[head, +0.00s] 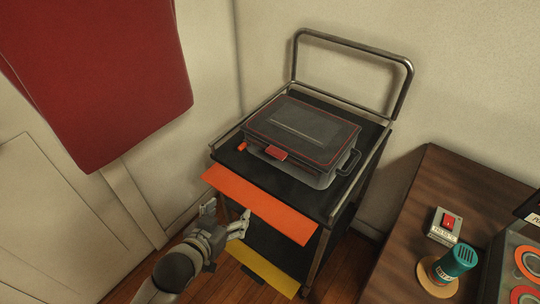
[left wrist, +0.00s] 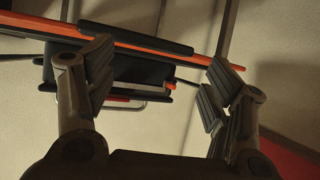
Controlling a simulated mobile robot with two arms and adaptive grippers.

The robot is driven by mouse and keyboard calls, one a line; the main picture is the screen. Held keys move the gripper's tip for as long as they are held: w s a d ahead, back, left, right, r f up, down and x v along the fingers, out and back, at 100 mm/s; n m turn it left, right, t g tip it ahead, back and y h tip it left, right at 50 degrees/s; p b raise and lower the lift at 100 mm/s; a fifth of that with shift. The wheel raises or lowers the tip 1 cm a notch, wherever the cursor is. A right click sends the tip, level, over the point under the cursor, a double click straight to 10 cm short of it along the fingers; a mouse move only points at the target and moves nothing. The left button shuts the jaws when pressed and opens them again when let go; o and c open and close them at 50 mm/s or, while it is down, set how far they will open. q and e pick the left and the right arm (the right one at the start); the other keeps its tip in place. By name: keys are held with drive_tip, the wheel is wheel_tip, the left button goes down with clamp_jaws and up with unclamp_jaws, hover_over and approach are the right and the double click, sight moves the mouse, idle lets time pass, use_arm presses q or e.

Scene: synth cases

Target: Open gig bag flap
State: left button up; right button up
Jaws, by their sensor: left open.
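The gig bag (head: 303,122) is a dark case with thin red piping and a red tab (head: 277,154) at its front. It lies flat on the upper shelf of a cart, with its top flap down. My left gripper (head: 227,216) is open and empty, low in front of the cart and below the orange strip. It is apart from the bag. In the left wrist view its spread fingers (left wrist: 158,78) frame dark and orange edges that I cannot firmly identify. My right gripper is not in view.
The black cart (head: 225,158) has a metal rail at the back. An orange panel (head: 262,206) juts from its upper front, a yellow one (head: 265,272) lower down. A red hanging (head: 105,75) is at left. A wooden table (head: 410,225) at right carries a red switch box (head: 445,224) and a teal-topped item (head: 453,264).

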use_arm(q)
drive_tip(key=w+d+r+m+t+h, duration=0.1)
drive_tip(key=w+r+h, duration=0.1)
drive_tip(key=w+d+r+m+t+h, duration=0.1)
drive_tip(key=d+r+h, duration=0.1)
drive_tip(key=w+d+r+m+h, duration=0.1)
drive_tip(key=w+d+r+h, duration=0.1)
drive_tip(key=shift+w+d+r+t, duration=0.15)
drive_tip(key=shift+w+r+t, duration=0.2)
drive_tip(key=shift+t, duration=0.05)
drive_tip(key=x, duration=1)
drive_tip(key=shift+w+d, duration=0.2)
